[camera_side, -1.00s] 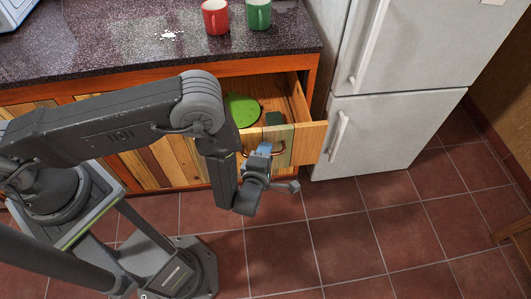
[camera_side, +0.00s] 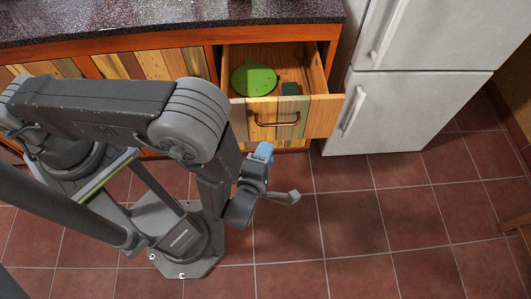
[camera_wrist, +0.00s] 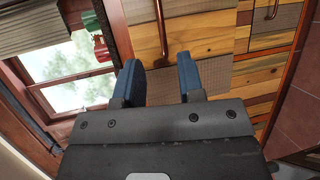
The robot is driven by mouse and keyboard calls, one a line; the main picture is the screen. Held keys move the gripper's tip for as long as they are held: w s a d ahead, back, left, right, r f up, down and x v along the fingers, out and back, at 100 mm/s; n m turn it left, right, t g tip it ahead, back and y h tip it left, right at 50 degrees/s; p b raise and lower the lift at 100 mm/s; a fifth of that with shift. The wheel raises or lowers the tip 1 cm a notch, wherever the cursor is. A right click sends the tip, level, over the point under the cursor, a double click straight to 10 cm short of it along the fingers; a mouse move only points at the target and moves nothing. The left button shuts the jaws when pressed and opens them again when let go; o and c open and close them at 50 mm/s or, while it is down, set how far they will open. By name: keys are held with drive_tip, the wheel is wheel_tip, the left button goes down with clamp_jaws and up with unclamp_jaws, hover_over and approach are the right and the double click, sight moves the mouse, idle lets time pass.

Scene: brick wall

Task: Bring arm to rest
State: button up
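My gripper (camera_side: 262,158) hangs above the tiled floor in front of the open drawer in the side view, clear of the drawer front. In the wrist view its two blue fingers (camera_wrist: 160,78) stand apart with nothing between them, so it is open and empty. My arm is bent, with the forearm pointing down. The drawer (camera_side: 320,112) is pulled out and holds a green round item (camera_side: 254,80) and a small dark green block (camera_side: 290,89). The drawer handle (camera_side: 277,122) is free of the gripper.
The dark speckled counter (camera_side: 150,20) runs along the back above the wooden cabinets. A white fridge (camera_side: 390,110) stands right of the drawer. The tiled floor (camera_side: 360,220) in front is clear. A red mug (camera_wrist: 101,48) shows at the left of the wrist view.

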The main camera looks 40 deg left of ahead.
drive_tip(key=shift+w, duration=0.1)
idle(0.3)
drive_tip(key=w+d+r+m+g+h, duration=0.25)
drive_tip(key=w+r+h, duration=0.2)
drive_tip(key=r, duration=0.45)
drive_tip(key=w+d+r+m+g+h, duration=0.1)
drive_tip(key=w+r+m+g+h, duration=0.25)
drive_tip(key=r, duration=0.55)
drive_tip(key=s+a+r+m+h, duration=0.1)
drive_tip(key=a+r+m, duration=0.25)
drive_tip(key=r, duration=0.25)
drive_tip(key=s+a+r+m+h, duration=0.1)
drive_tip(key=a+r+m, duration=0.25)
drive_tip(key=r, duration=0.35)
drive_tip(key=s+a+r+m+g+y, duration=0.3)
drive_tip(key=s+a+m, duration=0.7)
drive_tip(key=s+a, duration=0.6)
wheel_tip(320, 180, up, 2)
drive_tip(key=shift+s+r+y, duration=0.1)
drive_tip(key=shift+s+y, duration=0.3)
drive_tip(key=shift+y, duration=0.1)
